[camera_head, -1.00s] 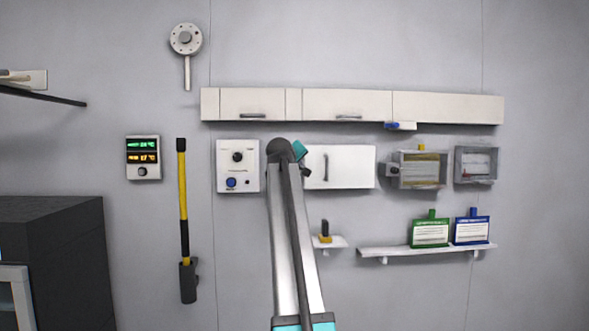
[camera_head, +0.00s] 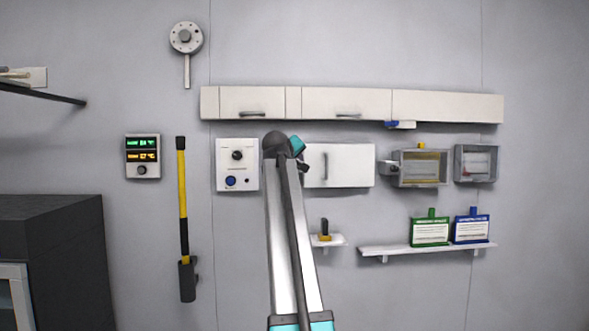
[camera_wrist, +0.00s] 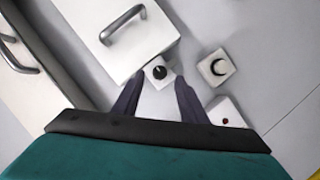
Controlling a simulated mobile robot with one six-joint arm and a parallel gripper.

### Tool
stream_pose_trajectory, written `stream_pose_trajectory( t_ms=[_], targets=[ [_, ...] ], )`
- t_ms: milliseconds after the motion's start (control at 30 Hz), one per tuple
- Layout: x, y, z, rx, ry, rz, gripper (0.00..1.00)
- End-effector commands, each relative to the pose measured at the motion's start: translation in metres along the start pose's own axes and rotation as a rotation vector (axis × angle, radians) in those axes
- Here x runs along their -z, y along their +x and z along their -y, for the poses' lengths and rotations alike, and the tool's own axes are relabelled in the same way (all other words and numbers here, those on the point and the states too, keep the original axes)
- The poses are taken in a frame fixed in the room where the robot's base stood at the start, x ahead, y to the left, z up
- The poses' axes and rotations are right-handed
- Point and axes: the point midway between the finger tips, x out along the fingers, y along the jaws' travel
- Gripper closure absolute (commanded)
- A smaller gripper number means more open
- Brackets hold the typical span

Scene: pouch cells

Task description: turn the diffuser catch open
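In the wrist view, my gripper (camera_wrist: 158,88) has its two dark fingers apart, with nothing between them that I can see held. A small pale square block with a round black knob (camera_wrist: 159,72) shows just beyond and between the fingertips; I cannot tell whether they touch it. A second pale block with a dark crescent-shaped part (camera_wrist: 217,67) is to its right. No label shows which is the diffuser catch. In the head view, a round grey disc with a hanging rod (camera_head: 186,39) is high on the wall. My arm hides the fingers there.
A white cabinet with a bar handle (camera_wrist: 122,25) is close by in the wrist view. In the head view, a control panel (camera_head: 238,180) and a handled white cabinet (camera_head: 350,165) flank my arm. A yellow-black pole (camera_head: 182,190) hangs left.

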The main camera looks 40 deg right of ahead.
Motion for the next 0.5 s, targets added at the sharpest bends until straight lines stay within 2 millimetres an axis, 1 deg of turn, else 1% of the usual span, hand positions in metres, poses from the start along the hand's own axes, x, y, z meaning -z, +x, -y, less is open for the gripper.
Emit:
stream_pose_trajectory(
  t_ms=[100,400,500],
  targets=[
    [-0.002,-0.021,0.002,-0.001,0.000,-0.002,0.61],
    [-0.002,-0.069,0.002,0.000,0.001,-0.003,0.61],
    [-0.001,-0.082,0.002,0.000,0.001,-0.002,0.61]
  ],
)
